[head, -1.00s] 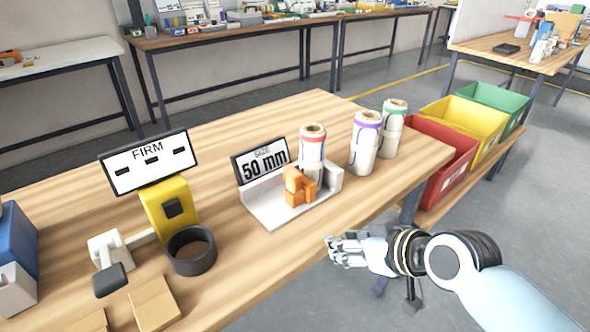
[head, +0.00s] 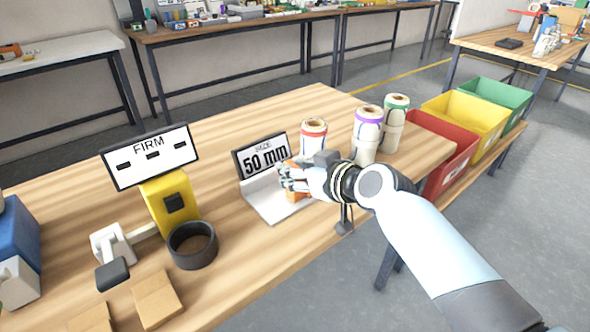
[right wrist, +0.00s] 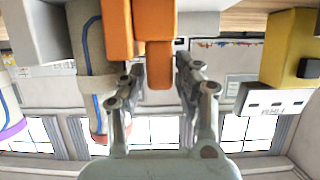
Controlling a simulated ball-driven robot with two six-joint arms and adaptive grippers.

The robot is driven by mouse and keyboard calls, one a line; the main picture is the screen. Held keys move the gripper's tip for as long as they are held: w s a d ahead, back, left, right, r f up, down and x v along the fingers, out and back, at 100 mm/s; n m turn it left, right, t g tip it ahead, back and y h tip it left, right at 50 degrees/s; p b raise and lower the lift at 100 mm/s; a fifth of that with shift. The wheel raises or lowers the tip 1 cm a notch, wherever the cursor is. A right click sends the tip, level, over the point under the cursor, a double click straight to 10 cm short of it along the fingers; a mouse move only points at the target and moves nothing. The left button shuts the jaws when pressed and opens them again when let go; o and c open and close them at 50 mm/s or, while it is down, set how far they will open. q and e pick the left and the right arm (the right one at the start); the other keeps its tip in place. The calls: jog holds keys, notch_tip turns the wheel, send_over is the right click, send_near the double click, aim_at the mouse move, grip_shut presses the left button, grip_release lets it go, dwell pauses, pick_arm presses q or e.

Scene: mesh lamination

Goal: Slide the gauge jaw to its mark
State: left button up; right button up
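The gauge has a white base (head: 268,205) with a black-edged "SIZE 50 mm" sign (head: 264,158) behind it. Its orange jaw (head: 297,193) is partly hidden behind my right gripper (head: 288,180). In the right wrist view the orange jaw (right wrist: 120,28) has a narrow part between the two fingers of the right gripper (right wrist: 160,75). The fingers are apart, with small gaps visible beside the orange part. A white roll with a red band (head: 313,132) stands by the gauge, its lower part hidden by the gripper. No mark can be made out. My left gripper is out of view.
Two more rolls, purple-banded (head: 367,135) and green-banded (head: 395,122), stand right of the gauge. A yellow device with a "FIRM" display (head: 150,157) and a black ring (head: 192,246) stand to the left. Red (head: 445,150), yellow and green bins stand beyond the table's right edge.

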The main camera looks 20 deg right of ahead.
grip_shut()
jog(key=shift+f, duration=0.1)
dwell(0.4)
